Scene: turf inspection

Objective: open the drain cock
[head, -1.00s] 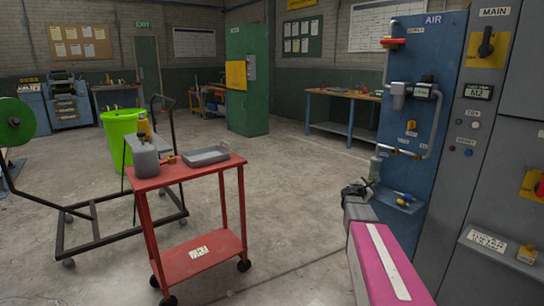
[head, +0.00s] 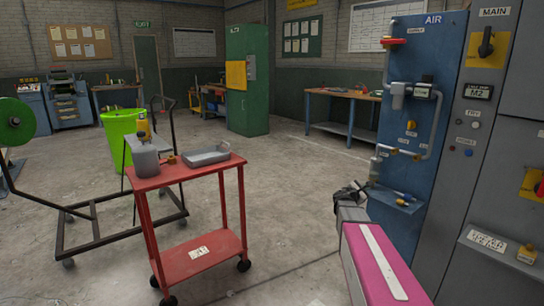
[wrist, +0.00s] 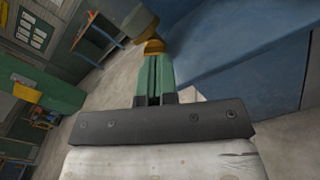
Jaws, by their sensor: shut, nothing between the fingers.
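The air panel (head: 428,62) stands at the right. My gripper (head: 362,188) is just below the bowl. In the wrist view its green fingers (wrist: 154,62) are shut and empty, with their tips close to the brass fitting. I cannot tell whether they touch it. The cock's handle position is not clear.
A small blue shelf (head: 396,203) with tools sticks out of the panel just right of my gripper. A red trolley (head: 160,180) with a can and a tray stands to the left. The floor between trolley and panel is clear.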

